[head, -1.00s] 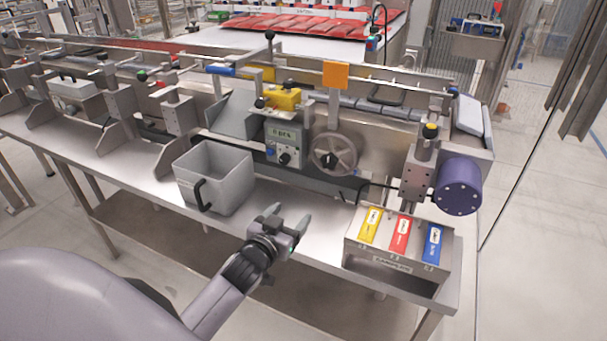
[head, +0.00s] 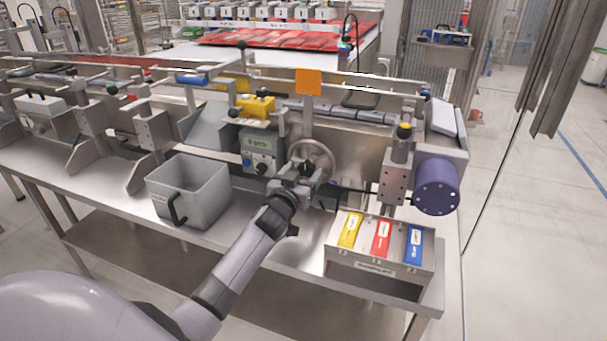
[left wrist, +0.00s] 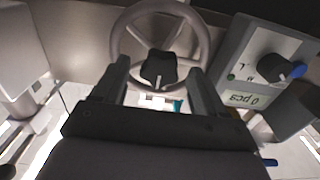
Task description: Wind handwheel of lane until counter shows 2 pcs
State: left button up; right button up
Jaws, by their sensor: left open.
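The grey handwheel (head: 313,152) stands upright on the lane's front, with spokes and a dark hub or knob. In the left wrist view the handwheel (left wrist: 188,18) lies just ahead, with its dark knob (left wrist: 155,70) between my fingers. My left gripper (head: 303,172) is open, in front of the wheel's lower part; the left wrist view also shows its fingers (left wrist: 158,80) apart. I cannot tell whether they touch anything. The counter (head: 258,148) is left of the wheel; in the left wrist view its display (left wrist: 243,99) appears upside down and reads 0 pcs. My right gripper is not in view.
A grey open bin (head: 205,195) stands on the bench left of my arm. A sample rack (head: 375,270) with yellow, red and blue cards stands right of it. A purple motor (head: 437,187) and an orange tag (head: 308,82) are nearby.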

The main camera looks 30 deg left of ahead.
pick_arm(q)
jog(key=shift+w, duration=0.2)
jog(key=c, duration=1.1)
jog(key=shift+o, duration=0.2)
jog(key=shift+m, duration=0.3)
jog(key=m, duration=0.3)
jog(key=shift+m, duration=0.3)
jog(key=m, duration=0.4)
jog(key=shift+f+m, duration=0.1)
jog(key=shift+m, duration=0.2)
